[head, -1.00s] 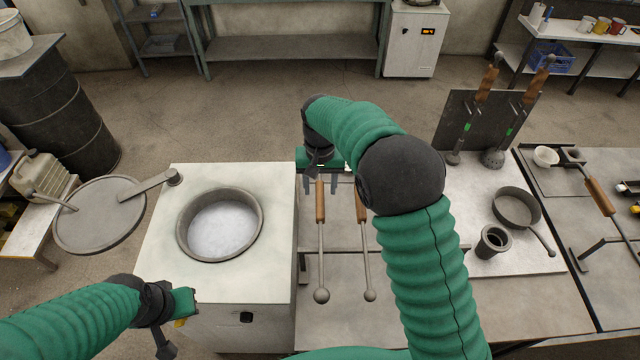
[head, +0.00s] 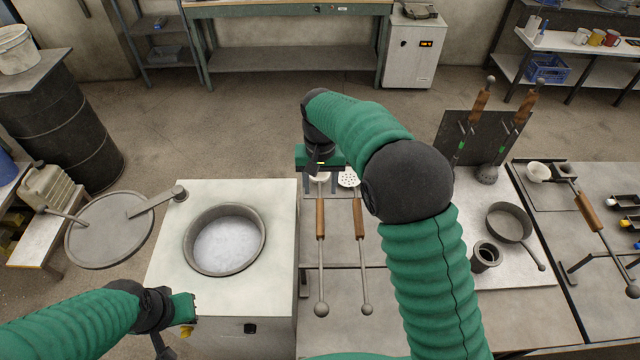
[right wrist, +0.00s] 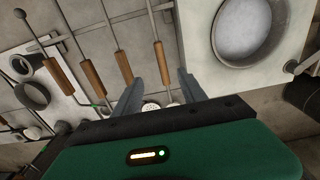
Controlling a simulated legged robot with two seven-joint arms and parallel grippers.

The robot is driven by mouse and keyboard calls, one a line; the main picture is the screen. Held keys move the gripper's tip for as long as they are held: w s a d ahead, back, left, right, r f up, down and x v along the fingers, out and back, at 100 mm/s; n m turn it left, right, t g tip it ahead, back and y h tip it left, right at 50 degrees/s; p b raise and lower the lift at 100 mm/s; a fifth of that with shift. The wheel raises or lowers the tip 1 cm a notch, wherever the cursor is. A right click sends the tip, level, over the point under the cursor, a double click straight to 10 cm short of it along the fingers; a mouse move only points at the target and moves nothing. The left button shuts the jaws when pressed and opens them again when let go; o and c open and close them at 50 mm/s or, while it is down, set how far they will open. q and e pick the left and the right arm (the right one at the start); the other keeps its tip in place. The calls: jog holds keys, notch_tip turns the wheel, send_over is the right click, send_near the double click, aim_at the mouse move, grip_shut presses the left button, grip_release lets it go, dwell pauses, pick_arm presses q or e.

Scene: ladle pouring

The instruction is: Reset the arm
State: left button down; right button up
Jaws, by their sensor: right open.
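My right gripper (head: 318,168) is open and empty near the far ends of two long tools on the bench. In the right wrist view its two fingers (right wrist: 160,92) stand apart with nothing between them. The ladle (head: 320,222) and the perforated skimmer (head: 358,220) lie side by side, wooden grips midway and ball ends toward me. The ladle's pale bowl is partly hidden by my gripper. My left gripper (head: 178,318) is low at the left, beside the furnace's front edge; its jaws are unclear.
The white furnace (head: 165,240) has a round pot (head: 224,240) of silvery melt, with its lid (head: 105,232) swung left. A pan (head: 508,222) and a dark cup (head: 485,256) stand right of my right arm. Upright tools (head: 478,105) lean on a dark panel behind.

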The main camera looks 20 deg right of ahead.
jog(key=shift+f, duration=0.15)
jog(key=s+d+f+n+t+b, duration=0.1)
jog(key=s+f+b, duration=0.3)
jog(key=s, duration=0.7)
jog(key=s+d+f+n+t+b, duration=0.1)
jog(key=s+d+f+n+b, duration=0.1)
jog(key=s+f+b, duration=0.3)
jog(key=s+f, duration=0.3)
jog(key=s, duration=0.3)
jog(key=shift+f, duration=0.2)
jog(key=shift+s+d+r, duration=0.1)
jog(key=shift+d, duration=0.05)
